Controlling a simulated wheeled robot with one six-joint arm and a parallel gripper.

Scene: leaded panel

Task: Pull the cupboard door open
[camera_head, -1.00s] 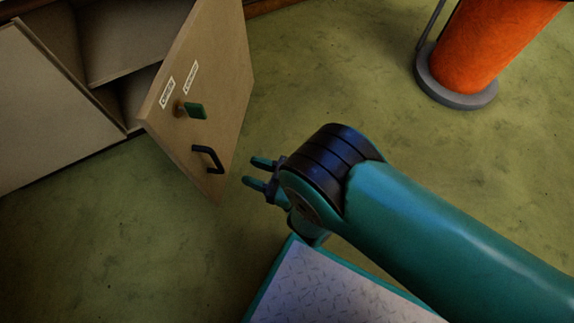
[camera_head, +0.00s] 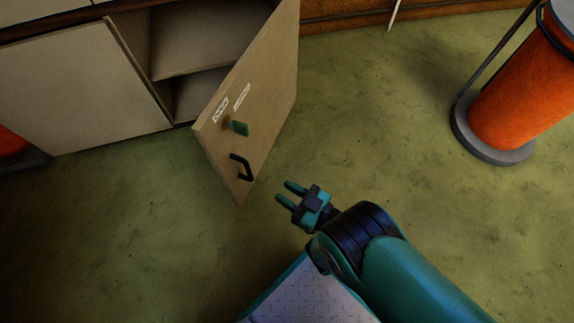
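The cupboard door (camera_head: 262,95) stands swung wide open from the cupboard (camera_head: 92,88), showing the shelves inside. A dark bar handle (camera_head: 243,168) sits low on the door's face.
An orange cylinder with a grey base (camera_head: 520,98) stands on the floor at the right. Part of another orange object (camera_head: 12,142) shows at the left edge. The green floor (camera_head: 385,115) between door and right cylinder is clear.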

